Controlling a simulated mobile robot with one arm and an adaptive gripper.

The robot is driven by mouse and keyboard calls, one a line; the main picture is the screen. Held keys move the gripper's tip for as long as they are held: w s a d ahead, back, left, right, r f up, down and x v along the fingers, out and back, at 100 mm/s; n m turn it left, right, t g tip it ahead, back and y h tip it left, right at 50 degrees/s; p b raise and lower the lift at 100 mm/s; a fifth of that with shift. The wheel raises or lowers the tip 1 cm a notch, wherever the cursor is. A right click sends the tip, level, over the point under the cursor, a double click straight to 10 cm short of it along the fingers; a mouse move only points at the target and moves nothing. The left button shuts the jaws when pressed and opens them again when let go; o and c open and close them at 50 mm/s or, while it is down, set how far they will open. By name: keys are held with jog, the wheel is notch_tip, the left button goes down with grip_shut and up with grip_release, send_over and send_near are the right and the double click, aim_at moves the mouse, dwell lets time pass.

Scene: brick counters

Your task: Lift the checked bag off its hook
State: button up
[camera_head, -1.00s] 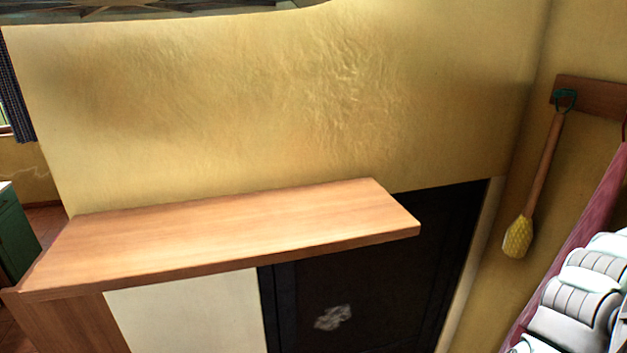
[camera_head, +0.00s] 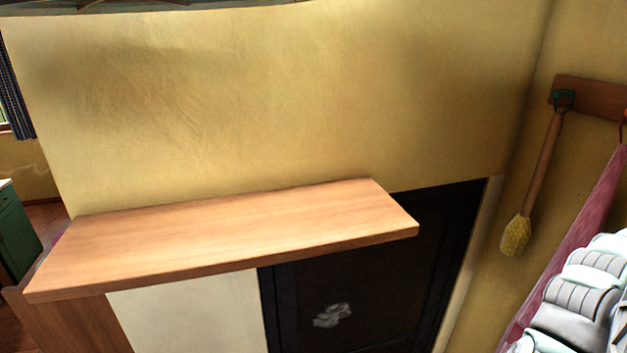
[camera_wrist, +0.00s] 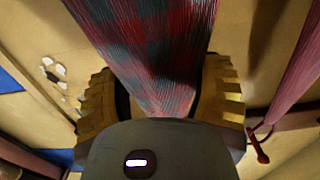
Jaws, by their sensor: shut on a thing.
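The checked bag (camera_wrist: 155,45), red and dark grey cloth, fills the middle of the wrist view. It narrows towards my gripper (camera_wrist: 162,98), whose two yellow-brown ridged fingers stand on either side of it. My gripper is shut on the bag's cloth. The bag's hook cannot be made out, so I cannot tell whether the bag still hangs on it. In the head view, my gripper is out of the frame.
A brush (camera_head: 516,236) with a yellow head hangs from a wooden rack (camera_head: 592,97) at the right. Pink-red cloth (camera_head: 570,262) hangs close beside my arm. A pinkish cloth (camera_wrist: 300,65) and a red hook (camera_wrist: 262,146) show in the wrist view. A bare wooden shelf (camera_head: 220,240) stands left.

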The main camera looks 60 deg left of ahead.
jog(key=c, duration=0.4)
